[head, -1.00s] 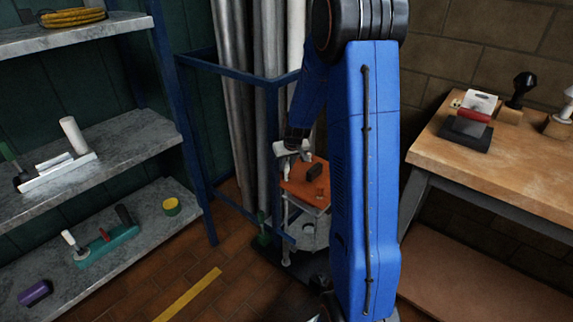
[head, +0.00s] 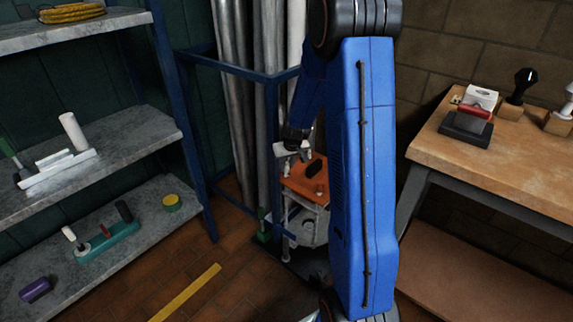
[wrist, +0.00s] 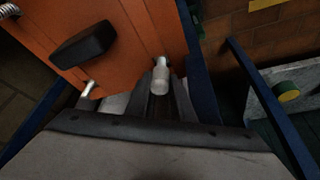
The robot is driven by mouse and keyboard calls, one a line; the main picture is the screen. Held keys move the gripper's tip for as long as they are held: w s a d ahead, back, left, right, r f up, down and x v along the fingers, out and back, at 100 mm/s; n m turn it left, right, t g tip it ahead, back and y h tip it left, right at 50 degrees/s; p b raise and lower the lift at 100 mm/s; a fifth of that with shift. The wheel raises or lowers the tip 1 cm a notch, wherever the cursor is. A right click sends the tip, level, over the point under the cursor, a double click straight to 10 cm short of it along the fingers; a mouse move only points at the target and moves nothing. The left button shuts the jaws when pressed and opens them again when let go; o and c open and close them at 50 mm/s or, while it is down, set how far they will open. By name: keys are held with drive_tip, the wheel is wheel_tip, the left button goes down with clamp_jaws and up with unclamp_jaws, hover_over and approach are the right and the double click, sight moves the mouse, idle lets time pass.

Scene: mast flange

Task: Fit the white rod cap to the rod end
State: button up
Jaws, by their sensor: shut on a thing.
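In the wrist view a small white cylinder (wrist: 160,80), which looks like the white rod cap, sits between my fingertips. My gripper (wrist: 162,92) is shut on it. A narrower pale piece (wrist: 161,61) shows just beyond the cylinder; whether the two are joined or merely in line cannot be told. In the head view my gripper (head: 292,152) is at the left edge of the orange panel (head: 297,178), beside the blue rack. The cap is too small to make out there. The rod end cannot be identified with certainty.
The orange panel carries a black handle (wrist: 84,45) close to my gripper. The blue rack (head: 271,120) with tall pipes stands beside it. Grey shelves (head: 130,140) with tools are at left, a wooden bench (head: 500,160) at right.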

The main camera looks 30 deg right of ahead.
drive_tip(key=shift+f, duration=0.45)
drive_tip(key=o, duration=1.1)
drive_tip(key=shift+r, duration=0.15)
drive_tip(key=v, duration=1.7)
drive_tip(key=shift+r, duration=0.15)
drive_tip(key=s+a+r+n, duration=0.1)
drive_tip(key=s+a+r, duration=0.3)
drive_tip(key=s+a, duration=0.3)
drive_tip(key=s+a+r, duration=0.5)
drive_tip(key=s, duration=0.4)
drive_tip(key=s+a, duration=0.2)
drive_tip(key=s, duration=0.6)
drive_tip(key=s+a+n, duration=0.1)
drive_tip(key=s+a, duration=0.2)
drive_tip(key=s, duration=0.5)
drive_tip(key=shift+s+y, duration=0.4)
